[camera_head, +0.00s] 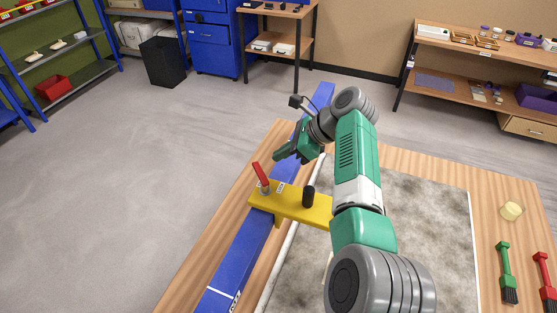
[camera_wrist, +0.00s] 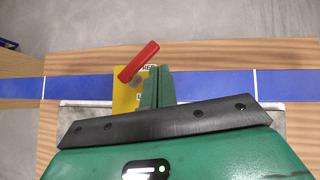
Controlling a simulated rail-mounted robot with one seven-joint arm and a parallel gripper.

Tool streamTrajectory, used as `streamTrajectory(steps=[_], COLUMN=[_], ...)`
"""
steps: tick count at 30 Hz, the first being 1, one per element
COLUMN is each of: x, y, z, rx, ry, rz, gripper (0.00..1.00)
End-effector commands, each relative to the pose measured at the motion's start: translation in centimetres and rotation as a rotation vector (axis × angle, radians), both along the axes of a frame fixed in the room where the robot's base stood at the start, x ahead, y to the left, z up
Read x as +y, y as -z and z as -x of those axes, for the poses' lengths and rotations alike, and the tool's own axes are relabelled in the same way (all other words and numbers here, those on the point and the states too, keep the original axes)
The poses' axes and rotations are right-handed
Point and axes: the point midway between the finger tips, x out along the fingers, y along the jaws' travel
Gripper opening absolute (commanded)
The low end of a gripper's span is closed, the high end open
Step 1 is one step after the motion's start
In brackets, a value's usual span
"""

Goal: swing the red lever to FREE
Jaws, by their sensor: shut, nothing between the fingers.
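The red lever (camera_head: 261,175) is mounted at the left end of a yellow plate (camera_head: 297,205) that crosses the blue rail. In the wrist view the lever (camera_wrist: 138,62) slants from lower left to upper right. A partly covered label ending in "REE" (camera_wrist: 149,67) shows beside it, and another label, mostly hidden, lies lower on the plate (camera_wrist: 122,98). My gripper (camera_head: 279,157) is just beyond the lever in the head view. In the wrist view its shut, empty fingers (camera_wrist: 158,70) are right beside the lever; I cannot tell whether they touch it.
A black knob (camera_head: 308,197) stands on the yellow plate near my arm. The blue rail (camera_head: 236,262) runs along the wooden table (camera_head: 185,290). A grey mat (camera_head: 430,215) covers the middle; brushes (camera_head: 506,270) and a pale lump (camera_head: 511,211) lie right. Floor left is clear.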

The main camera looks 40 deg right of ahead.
Motion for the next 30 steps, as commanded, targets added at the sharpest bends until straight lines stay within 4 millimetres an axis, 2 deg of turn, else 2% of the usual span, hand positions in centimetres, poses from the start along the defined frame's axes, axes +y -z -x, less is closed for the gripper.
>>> streamTrajectory(steps=[4, 10, 27, 30], x=[-1.2, -1.8, -1.8, -1.8], y=[-1.6, -2.5, -2.5, -2.5], z=[1.3, 2.1, 2.1, 1.1], rx=[-0.001, 0.002, 0.002, -0.059], ry=[0.001, 0.000, 0.000, -0.023], rz=[0.001, 0.000, 0.000, 0.115], gripper=[0.00, 0.00, 0.00, 0.00])
